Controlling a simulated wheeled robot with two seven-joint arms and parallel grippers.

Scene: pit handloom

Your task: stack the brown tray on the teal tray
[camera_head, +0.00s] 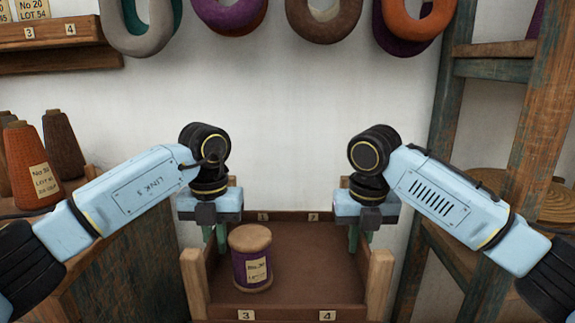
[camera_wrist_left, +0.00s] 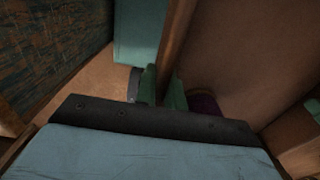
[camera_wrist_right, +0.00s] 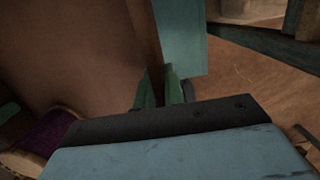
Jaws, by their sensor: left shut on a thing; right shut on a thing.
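The brown tray (camera_head: 318,262) is held level between my grippers, with a purple spool (camera_head: 252,268) standing in its left part. My left gripper (camera_head: 214,236) is shut on the tray's left wall; its green fingers show in the left wrist view (camera_wrist_left: 163,88). My right gripper (camera_head: 356,236) is shut on the right wall, also seen in the right wrist view (camera_wrist_right: 159,88). A teal surface, apparently the teal tray (camera_wrist_left: 139,38), shows just outside the brown wall, and also in the right wrist view (camera_wrist_right: 181,38). In the head view the teal tray is hidden. I cannot tell whether the trays touch.
Orange and brown cones (camera_head: 36,165) stand at the left. A wooden post frame (camera_head: 520,130) and a coiled tan item (camera_head: 550,203) are at the right. Yarn hanks (camera_head: 322,22) hang above on the white wall. A shelf (camera_head: 55,32) is at upper left.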

